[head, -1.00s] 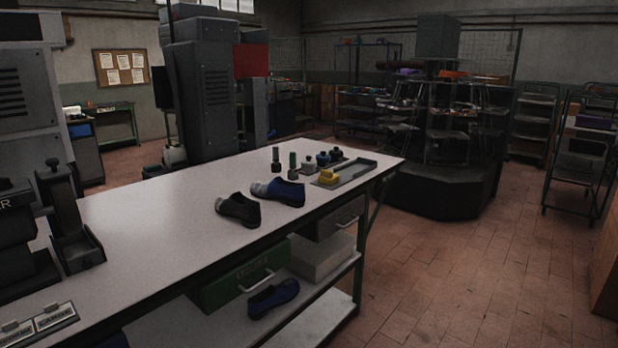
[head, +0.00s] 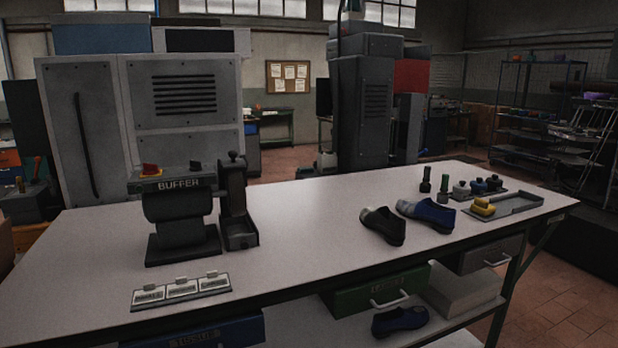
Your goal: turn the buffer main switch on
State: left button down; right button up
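The buffer (head: 178,205) stands on the left part of the workbench, a dark machine with a roller and the label BUFFER on its top bar. A dark upright unit with an open tray (head: 237,215) stands close to the buffer's right side. Neither of my grippers is in view.
The white workbench (head: 310,240) is clear in the middle. A plate with labelled cards (head: 181,290) lies in front of the buffer. Two shoes (head: 428,214), small bottles (head: 443,185) and a grey tray (head: 515,203) are to the right. Grey cabinets (head: 90,130) stand behind.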

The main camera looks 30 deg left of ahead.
aim_at(149, 169)
jog(key=u, duration=1.6)
